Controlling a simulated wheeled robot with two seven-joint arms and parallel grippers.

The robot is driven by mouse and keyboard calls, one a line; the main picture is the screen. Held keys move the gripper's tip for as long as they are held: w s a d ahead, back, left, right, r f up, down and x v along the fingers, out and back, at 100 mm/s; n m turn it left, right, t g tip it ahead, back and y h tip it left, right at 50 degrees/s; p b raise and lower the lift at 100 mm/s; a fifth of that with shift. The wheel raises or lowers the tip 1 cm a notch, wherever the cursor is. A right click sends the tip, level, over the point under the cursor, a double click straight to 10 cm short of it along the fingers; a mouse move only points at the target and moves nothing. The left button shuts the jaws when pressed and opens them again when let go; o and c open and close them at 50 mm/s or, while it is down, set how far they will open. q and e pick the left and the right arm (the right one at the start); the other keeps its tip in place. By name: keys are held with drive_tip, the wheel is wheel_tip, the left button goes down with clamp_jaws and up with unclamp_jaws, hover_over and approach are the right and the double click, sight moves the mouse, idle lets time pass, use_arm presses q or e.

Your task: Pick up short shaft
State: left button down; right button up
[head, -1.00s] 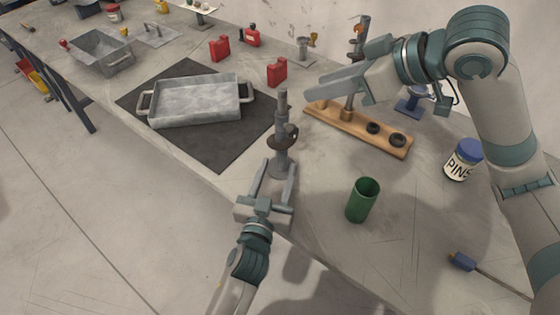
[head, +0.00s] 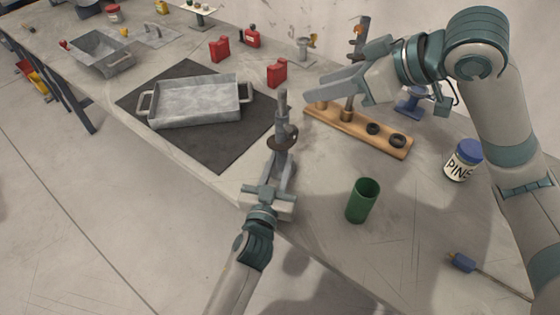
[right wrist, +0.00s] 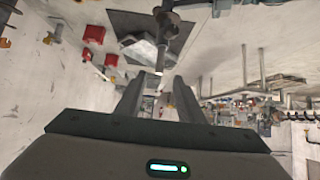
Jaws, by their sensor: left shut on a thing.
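My right gripper (head: 318,91) hangs above the left end of a wooden rack (head: 380,143). Its fingers are apart in the right wrist view (right wrist: 158,95), with nothing clearly held. The assembly's shaft (right wrist: 161,52) shows beyond these fingers. I cannot tell which piece is the short shaft.
A grey metal tray (head: 195,121) lies on a dark mat (head: 222,150) at left. A green cup (head: 362,201), a PINS jar (head: 463,160) and a blue-handled tool (head: 463,262) are on the right side. Red containers (head: 277,73) stand behind. The bench between cup and jar is clear.

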drive_tip(key=shift+a, duration=0.6)
wheel_tip(320, 180, up, 4)
drive_tip(key=n+g+h, duration=0.5)
drive_tip(key=g+h, duration=0.1)
drive_tip(key=h, duration=0.1)
hover_over(284, 89)
drive_tip(key=shift+s+d, duration=0.25)
drive_tip(key=shift+d, duration=0.05)
drive_tip(key=shift+f, duration=0.15)
drive_tip(key=shift+w+a+f, duration=0.1)
drive_tip(key=shift+a+f, duration=0.05)
drive_tip(key=shift+f, duration=0.95)
drive_tip(key=shift+a+f, duration=0.15)
drive_tip(key=shift+f, duration=0.9)
drive_tip(key=shift+w+a+f, duration=0.1)
drive_tip(key=shift+a+f, duration=0.05)
drive_tip(key=shift+f, duration=0.95)
drive_tip(key=shift+f, duration=0.1)
wheel_tip(284, 89, down, 4)
drive_tip(key=shift+d+r, duration=0.15)
drive_tip(key=shift+f, duration=0.65)
